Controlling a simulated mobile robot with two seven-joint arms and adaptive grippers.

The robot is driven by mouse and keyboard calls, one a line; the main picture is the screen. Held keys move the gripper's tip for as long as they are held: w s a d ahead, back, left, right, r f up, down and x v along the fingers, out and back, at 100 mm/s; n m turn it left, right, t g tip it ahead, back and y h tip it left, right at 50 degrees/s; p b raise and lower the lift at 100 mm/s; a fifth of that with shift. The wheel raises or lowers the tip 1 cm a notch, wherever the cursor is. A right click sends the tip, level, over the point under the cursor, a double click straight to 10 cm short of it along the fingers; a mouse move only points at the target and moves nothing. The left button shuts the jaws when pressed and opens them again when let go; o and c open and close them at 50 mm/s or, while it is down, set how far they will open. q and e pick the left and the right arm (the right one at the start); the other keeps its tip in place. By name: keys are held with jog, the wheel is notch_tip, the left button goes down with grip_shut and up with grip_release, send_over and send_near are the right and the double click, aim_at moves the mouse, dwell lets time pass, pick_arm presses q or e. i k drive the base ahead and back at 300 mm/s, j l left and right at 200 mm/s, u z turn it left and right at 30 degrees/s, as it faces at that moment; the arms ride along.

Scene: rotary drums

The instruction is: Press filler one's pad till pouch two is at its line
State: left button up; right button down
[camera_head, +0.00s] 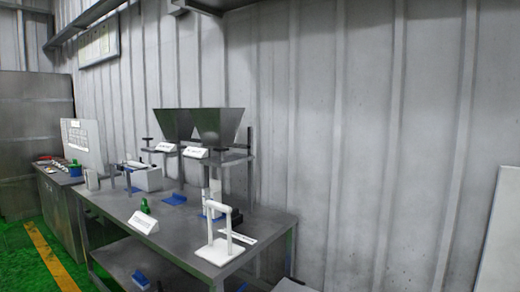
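Two dark funnel-shaped hoppers stand side by side on the steel bench (165,235), a left hopper (171,124) and a right hopper (219,126). White label plates sit in front of them, a left label (166,147) and a right label (195,153), too small to read. A blue pad-like piece (174,199) lies on the bench below the left hopper. A pale upright piece (214,188) with blue near its foot stands under the right hopper; I cannot tell if it is a pouch. No fill line is readable. Neither gripper is in view.
A white stand with a crossbar (211,232) is at the bench's front right end. A white sign (144,222) and a green object (145,205) stand left of it. A white box (148,179) sits farther back. The corrugated wall runs behind.

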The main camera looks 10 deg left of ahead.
aim_at(220, 150)
jog(key=i+j+z, duration=0.1)
jog(key=j+z, duration=0.2)
jog(key=j, duration=0.15)
jog(key=i+j+z, duration=0.1)
jog(key=j+z, duration=0.15)
jog(key=j, duration=0.2)
jog(key=j+z, duration=0.25)
jog(key=j, duration=0.75)
jog(key=i+j+z, duration=0.15)
jog(key=j, duration=2.9)
jog(key=k, duration=0.1)
